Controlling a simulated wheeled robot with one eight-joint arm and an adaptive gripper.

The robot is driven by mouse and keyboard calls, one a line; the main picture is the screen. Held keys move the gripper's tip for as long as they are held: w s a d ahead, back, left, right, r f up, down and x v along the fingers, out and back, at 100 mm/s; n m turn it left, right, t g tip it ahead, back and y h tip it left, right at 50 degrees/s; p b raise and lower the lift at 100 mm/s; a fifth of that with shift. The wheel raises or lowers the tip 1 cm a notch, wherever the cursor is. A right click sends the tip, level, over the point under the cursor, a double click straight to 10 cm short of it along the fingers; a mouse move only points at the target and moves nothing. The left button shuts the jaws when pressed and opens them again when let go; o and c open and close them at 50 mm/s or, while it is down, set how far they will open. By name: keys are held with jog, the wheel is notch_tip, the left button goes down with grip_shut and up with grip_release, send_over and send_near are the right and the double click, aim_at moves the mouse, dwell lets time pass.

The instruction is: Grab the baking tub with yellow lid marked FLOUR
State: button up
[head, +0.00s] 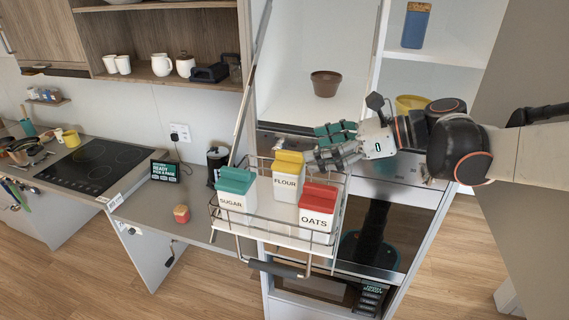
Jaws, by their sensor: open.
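The FLOUR tub (286,185) is white with a yellow lid and stands upright on a wire-railed tray (262,229). It is between and behind the SUGAR tub (237,200) with a teal lid, at left, and the OATS tub (316,220) with a red lid, at front right. My gripper (318,147) is just right of the yellow lid, at about lid height in the picture. It is open and empty. I cannot tell the exact gap between its fingers and the tub.
The tray's wire rail surrounds the tubs. A tall cabinet holding a brown pot (325,83) stands behind my arm. A black hob (95,166) is on the left counter, with a small red-topped item (181,214) on the lower surface. An oven (375,235) is below right.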

aim_at(291, 152)
jog(key=shift+x, duration=0.75)
jog(key=b+x, duration=0.1)
jog(key=x, duration=0.5)
jog(key=shift+c, duration=0.6)
jog(key=c, duration=1.7)
jog(key=shift+o, duration=0.2)
jog(key=shift+r, duration=0.15)
